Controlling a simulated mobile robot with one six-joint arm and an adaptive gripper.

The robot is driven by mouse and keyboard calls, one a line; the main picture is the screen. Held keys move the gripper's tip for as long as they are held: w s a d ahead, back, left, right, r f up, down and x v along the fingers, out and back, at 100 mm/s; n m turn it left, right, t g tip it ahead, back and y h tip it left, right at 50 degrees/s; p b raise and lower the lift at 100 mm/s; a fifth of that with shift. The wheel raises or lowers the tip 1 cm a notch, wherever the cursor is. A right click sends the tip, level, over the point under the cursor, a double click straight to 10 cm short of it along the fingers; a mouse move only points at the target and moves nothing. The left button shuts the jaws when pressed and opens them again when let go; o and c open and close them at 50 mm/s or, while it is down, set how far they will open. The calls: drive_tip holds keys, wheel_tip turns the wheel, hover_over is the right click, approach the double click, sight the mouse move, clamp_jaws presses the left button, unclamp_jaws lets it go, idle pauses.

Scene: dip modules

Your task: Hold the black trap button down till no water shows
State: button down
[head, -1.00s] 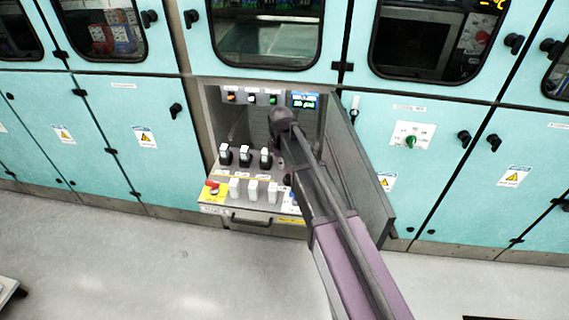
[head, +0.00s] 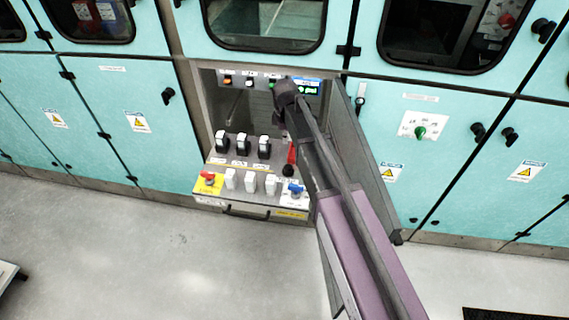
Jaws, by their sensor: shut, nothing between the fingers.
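An open cabinet bay holds a sloped control panel (head: 232,212) in the head view. My gripper (head: 279,127) is inside the bay, in front of its right half. My own arm and wrist cover much of it, and I see it only as a small dark shape, shut. A dark round knob (head: 288,171) sits on the panel just below it, under a red part (head: 292,153). I cannot tell whether this knob is the black trap button. No contact between gripper and panel can be made out. No water can be made out.
Three black-and-white switches (head: 242,146) stand in a row, with white rockers (head: 251,181) below. A red knob (head: 208,178) and a blue one (head: 295,188) flank the rockers. A small lit display (head: 308,88) is at the top right. The open door (head: 366,165) bounds the bay's right side.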

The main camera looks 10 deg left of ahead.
sight(286, 170)
drive_tip(key=shift+f, duration=0.2)
wheel_tip(286, 170, down, 14)
drive_tip(key=b, duration=1.4)
drive_tip(key=shift+r, duration=0.2)
idle(0.3)
drive_tip(key=shift+f+b, duration=0.8)
drive_tip(key=shift+s+f+b, duration=0.2)
drive_tip(key=shift+b, duration=0.15)
drive_tip(key=shift+d, duration=0.1)
drive_tip(key=shift+s+d, duration=0.1)
drive_tip(key=shift+d, duration=0.05)
idle(1.6)
